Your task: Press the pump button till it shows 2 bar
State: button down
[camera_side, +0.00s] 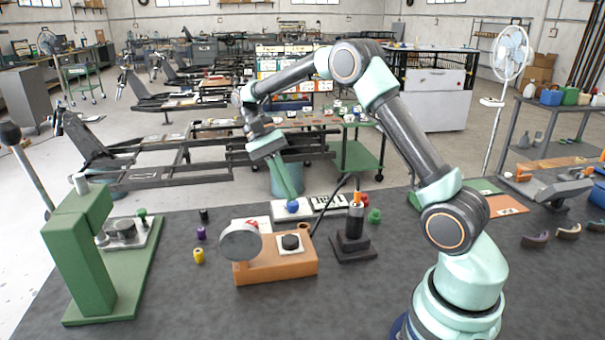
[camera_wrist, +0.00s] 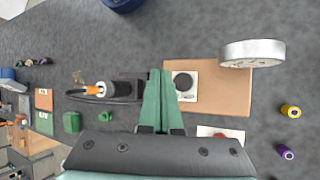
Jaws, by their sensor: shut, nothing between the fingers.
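The pump is an orange-brown block (camera_side: 275,268) on the dark bench, and it also shows in the wrist view (camera_wrist: 225,95). Its black round button (camera_side: 290,241) sits on a pale plate and shows in the wrist view (camera_wrist: 182,81) just right of my fingertips. A round grey gauge (camera_side: 240,241) stands at the block's left end; in the wrist view (camera_wrist: 252,54) only its silver edge shows. I cannot read its pressure. My gripper (camera_side: 292,198), with green fingers together and empty (camera_wrist: 159,74), points down above and behind the block, apart from the button.
A black post with an orange top (camera_side: 354,222) stands right of the pump, with a cable. A green press (camera_side: 85,255) stands at the left. Small purple (camera_side: 201,233) and yellow (camera_side: 198,256) pieces lie left of the pump. The bench front is clear.

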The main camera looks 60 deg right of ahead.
jog(key=shift+f, duration=0.1)
send_near(294, 240)
jog(key=shift+s+r+x, duration=0.15)
jog(key=shift+x, duration=0.8)
jog(key=shift+s+r+x, duration=0.1)
jog(key=shift+s+x, duration=0.1)
jog(key=shift+x, duration=0.7)
jog(key=shift+s+r+x, duration=0.15)
jog(key=shift+x, duration=0.8)
jog(key=shift+a+f, duration=0.1)
jog(key=shift+a, duration=0.1)
jog(key=shift+f, duration=0.3)
jog(key=shift+f, duration=0.85)
dwell(0.7)
jog(key=shift+r, duration=1.25)
jog(key=shift+r, duration=2.55)
